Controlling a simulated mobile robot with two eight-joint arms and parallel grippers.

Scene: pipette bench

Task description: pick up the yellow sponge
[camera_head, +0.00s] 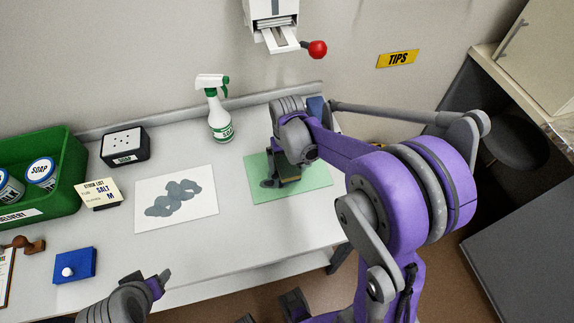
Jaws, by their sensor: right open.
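My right gripper (287,177) points down over the green mat (311,180) on the bench, with its fingers spread. A small dark yellowish patch (290,172) shows between its fingers. It may be part of the yellow sponge, but the gripper hides most of it and I cannot tell whether they touch. No other sponge shows clearly. My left gripper (161,281) is low at the front edge of the bench, apart from the mat. Its finger spacing is not clear.
A spray bottle (219,122) stands left of my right gripper. A white sheet with grey shapes (204,207) lies left of the mat. Further left are a black box (125,146), a green crate (71,163) and a blue block (83,264). A dispenser (270,12) hangs above.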

